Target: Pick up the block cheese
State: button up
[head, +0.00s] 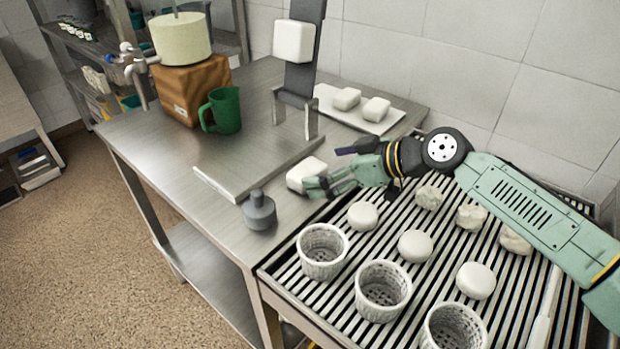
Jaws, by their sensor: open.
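A white block of cheese (304,175) rests on the metal table beside the slatted rack. My gripper (313,186) is open, with its fingertips right at the block's right side. A finger hides part of the block, and I cannot tell whether they touch. Two more white blocks (347,98) lie on a white tray (388,124) at the back of the table. Another white block (294,41) is up on a dark upright stand (299,83).
Perforated baskets (323,268), round white cheeses (415,246) and rough lumps (428,197) sit on the slatted rack (285,274) under my arm. A grey weight-like object (259,211) stands near the table's front edge. A green mug (222,111) and wooden block (186,90) stand at the left.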

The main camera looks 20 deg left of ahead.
aim_at(311, 169)
jog(key=x, duration=0.1)
jog(key=b+x, duration=0.1)
jog(key=x, duration=0.1)
jog(key=b+x, duration=0.1)
jog(key=x, duration=0.1)
jog(key=shift+w+f, duration=0.25)
jog(key=shift+w, duration=0.1)
jog(key=shift+a, duration=0.25)
jog(key=shift+c, duration=0.2)
jog(key=c, duration=1.4)
